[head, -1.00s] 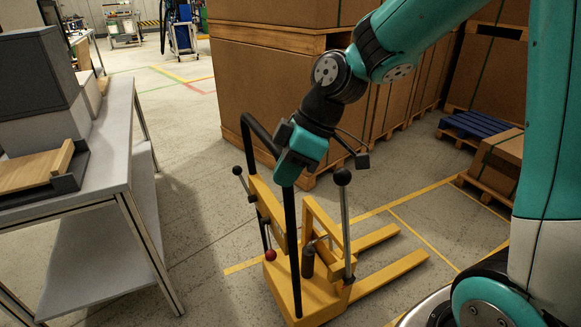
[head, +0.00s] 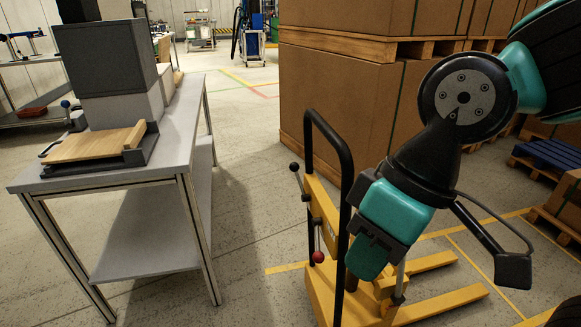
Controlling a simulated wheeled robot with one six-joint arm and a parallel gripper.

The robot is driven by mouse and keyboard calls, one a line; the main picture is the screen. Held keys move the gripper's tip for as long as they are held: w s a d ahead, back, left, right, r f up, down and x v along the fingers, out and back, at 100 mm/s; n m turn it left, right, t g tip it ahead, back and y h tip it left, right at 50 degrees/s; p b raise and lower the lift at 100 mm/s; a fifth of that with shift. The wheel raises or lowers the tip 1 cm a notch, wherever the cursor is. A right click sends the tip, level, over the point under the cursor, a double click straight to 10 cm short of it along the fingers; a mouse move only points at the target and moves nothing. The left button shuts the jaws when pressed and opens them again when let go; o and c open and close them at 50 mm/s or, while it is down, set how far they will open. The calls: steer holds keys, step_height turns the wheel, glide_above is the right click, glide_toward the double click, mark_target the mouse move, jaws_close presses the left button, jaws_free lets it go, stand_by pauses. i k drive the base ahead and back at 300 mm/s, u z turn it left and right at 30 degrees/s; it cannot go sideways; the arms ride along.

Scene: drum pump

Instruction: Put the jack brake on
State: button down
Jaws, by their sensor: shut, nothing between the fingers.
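The yellow jack (head: 322,290) stands on the floor at lower centre right in the head view, its two forks pointing right. A black hoop handle (head: 346,165) rises from it. A short lever with a black knob (head: 295,167) is on its left side, and a red knob (head: 318,256) hangs below. My teal and black gripper (head: 368,258) is shut and empty. In the picture it overlaps the jack just right of the hoop; I cannot tell whether it touches. It hides part of the jack, including the top of a metal rod (head: 400,275). Which part is the brake is unclear.
A grey table (head: 185,150) with grey boxes and a wooden board (head: 95,146) stands at left. Large cartons on pallets (head: 345,105) stand behind the jack. A blue pallet (head: 550,153) is at right. Floor between table and jack is clear.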

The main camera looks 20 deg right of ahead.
mark_target(293, 166)
steer(key=u, duration=1.1)
steer(key=i, duration=1.2)
steer(key=z, duration=1.2)
